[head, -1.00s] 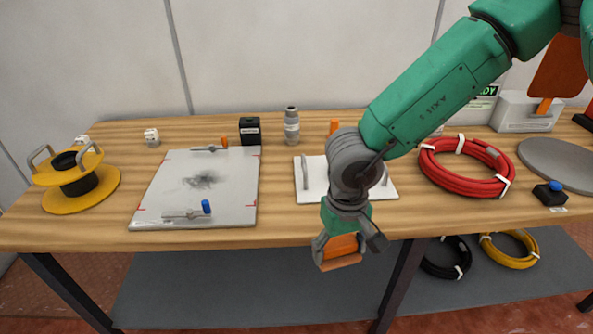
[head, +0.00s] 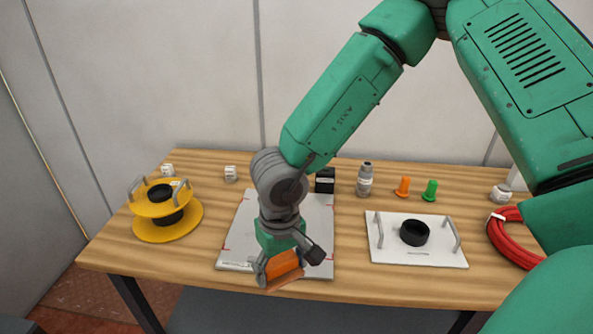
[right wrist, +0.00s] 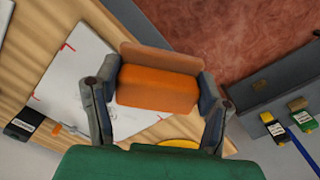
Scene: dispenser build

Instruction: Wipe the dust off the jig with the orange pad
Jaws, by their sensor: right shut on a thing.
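My right gripper (head: 281,270) is shut on the orange pad (head: 287,262), which also shows between the fingers in the right wrist view (right wrist: 158,88). The jig (head: 319,232) is a flat pale grey plate with red corner marks on the table. It also shows in the right wrist view (right wrist: 65,82), partly behind the gripper. The gripper and pad are in front of the jig's near edge in the head view; the pad looks raised, but I cannot tell its exact height. My arm hides the jig's middle, and the dust is not visible now. My left gripper is not in view.
A yellow spool (head: 166,212) stands left of the jig. A white plate with handles and a black ring (head: 414,232) lies to its right. A black box (head: 325,180) and grey fitting (head: 365,180) stand behind. A red cable coil (head: 514,238) is far right.

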